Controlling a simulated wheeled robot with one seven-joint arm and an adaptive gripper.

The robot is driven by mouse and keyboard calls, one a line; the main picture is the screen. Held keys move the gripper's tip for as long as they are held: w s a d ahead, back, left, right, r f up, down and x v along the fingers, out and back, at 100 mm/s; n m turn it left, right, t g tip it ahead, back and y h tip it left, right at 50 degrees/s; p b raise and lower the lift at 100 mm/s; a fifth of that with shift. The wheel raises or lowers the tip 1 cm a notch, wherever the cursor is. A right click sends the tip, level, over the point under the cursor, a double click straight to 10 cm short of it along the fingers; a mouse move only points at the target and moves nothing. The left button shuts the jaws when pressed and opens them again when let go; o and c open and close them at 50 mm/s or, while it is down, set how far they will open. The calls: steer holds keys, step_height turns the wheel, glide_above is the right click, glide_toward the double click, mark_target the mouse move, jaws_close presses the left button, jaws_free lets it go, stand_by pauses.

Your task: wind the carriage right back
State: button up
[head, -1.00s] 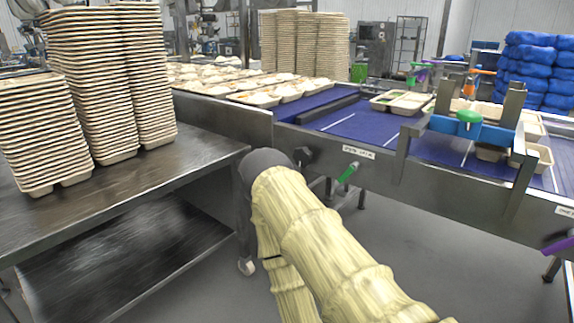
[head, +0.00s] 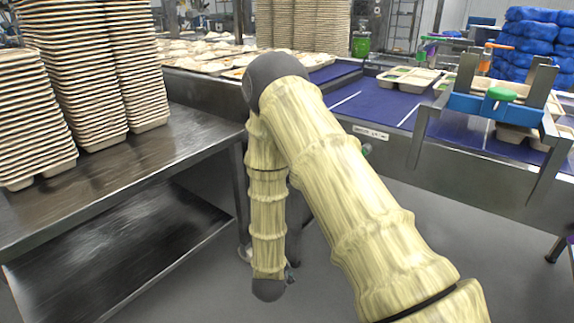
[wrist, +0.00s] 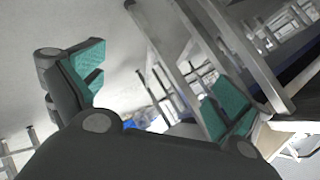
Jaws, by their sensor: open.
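The likely carriage, a blue crosspiece (head: 470,105) with grey uprights and a green knob (head: 500,94), spans the blue conveyor (head: 385,102) at right in the head view. A small bit of a green handle (head: 366,149) shows on the conveyor's side, mostly hidden behind my arm. My gripper (wrist: 152,90) is open in the wrist view, its teal pads wide apart. Nothing is held between them; grey metal bars show beyond. In the head view my forearm hangs down in front of the conveyor, and the gripper itself is mostly hidden.
A steel table (head: 190,150) with a lower shelf stands at left, bearing tall stacks of trays (head: 105,70). Filled trays (head: 408,77) lie on the conveyor. Blue bundles (head: 530,45) are piled at the back right. Grey floor (head: 480,270) is open at lower right.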

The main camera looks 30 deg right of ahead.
steer(key=w+d+r+m+g+h+b, duration=0.1)
steer(key=w+d+r+m+h, duration=0.3)
steer(key=r+m, duration=0.5)
steer(key=w+d+r+m+h, duration=0.35)
steer(key=w+r+m, duration=0.2)
steer(key=r, duration=0.55)
steer(key=w+d+r+m+g+h+b, duration=0.1)
steer(key=w+d+r+m+h, duration=0.3)
steer(key=r+m, duration=0.6)
steer(key=shift+n+y, duration=0.45)
steer(key=shift+s+r+x, duration=0.1)
steer(key=shift+r+x, duration=0.05)
steer(key=shift+x, duration=1.8)
steer(key=shift+s+r+x, duration=0.1)
steer(key=shift+r+x, duration=0.05)
steer(key=shift+x, duration=1.75)
steer(key=shift+s+r+x, duration=0.1)
steer(key=shift+r+x, duration=0.05)
steer(key=shift+x, duration=1.8)
steer(key=shift+d, duration=0.1)
steer(key=c, duration=1.1)
steer(key=shift+c, duration=0.2)
